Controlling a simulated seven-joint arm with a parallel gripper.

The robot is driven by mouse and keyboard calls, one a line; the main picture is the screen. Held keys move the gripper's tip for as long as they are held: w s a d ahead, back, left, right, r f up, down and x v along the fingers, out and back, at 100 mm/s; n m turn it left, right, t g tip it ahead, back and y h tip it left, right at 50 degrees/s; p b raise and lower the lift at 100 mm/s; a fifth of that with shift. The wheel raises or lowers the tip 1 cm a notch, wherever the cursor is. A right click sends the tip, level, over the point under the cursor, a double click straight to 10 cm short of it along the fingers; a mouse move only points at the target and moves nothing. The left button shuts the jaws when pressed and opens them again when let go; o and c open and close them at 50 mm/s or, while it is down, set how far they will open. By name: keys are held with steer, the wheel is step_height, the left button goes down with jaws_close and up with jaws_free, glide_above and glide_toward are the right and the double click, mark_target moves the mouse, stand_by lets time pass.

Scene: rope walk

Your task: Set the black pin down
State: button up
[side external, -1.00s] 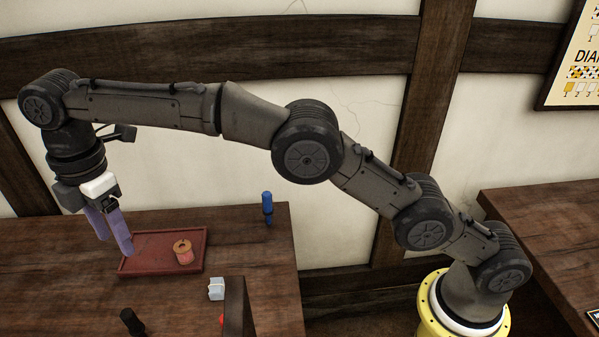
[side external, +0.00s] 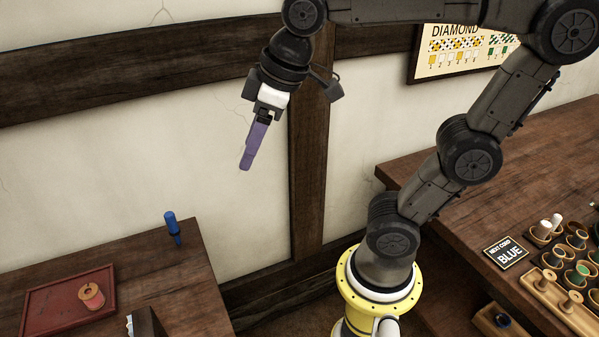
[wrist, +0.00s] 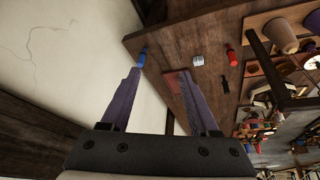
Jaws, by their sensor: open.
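The black pin (wrist: 225,83) shows in the wrist view, on the dark wooden table to the right of my gripper's fingers. Its exact pose is too small to tell. It is outside the side external view now. My gripper (side external: 247,158) is high in the air in the side external view, pointing down, clear of the table.
A blue pin (side external: 172,227) stands near the left table's back corner. A red tray (side external: 40,318) there holds an orange spool (side external: 92,296). A red pin (wrist: 231,55) and pale block (wrist: 198,60) show too.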

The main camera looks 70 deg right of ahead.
steer(key=s+d+f+m, duration=0.3)
steer(key=s+f, duration=0.3)
steer(key=s, duration=0.2)
steer(key=shift+f+m+t+h, duration=0.15)
steer(key=shift+m+t+h, duration=0.15)
steer(key=shift+t, duration=0.1)
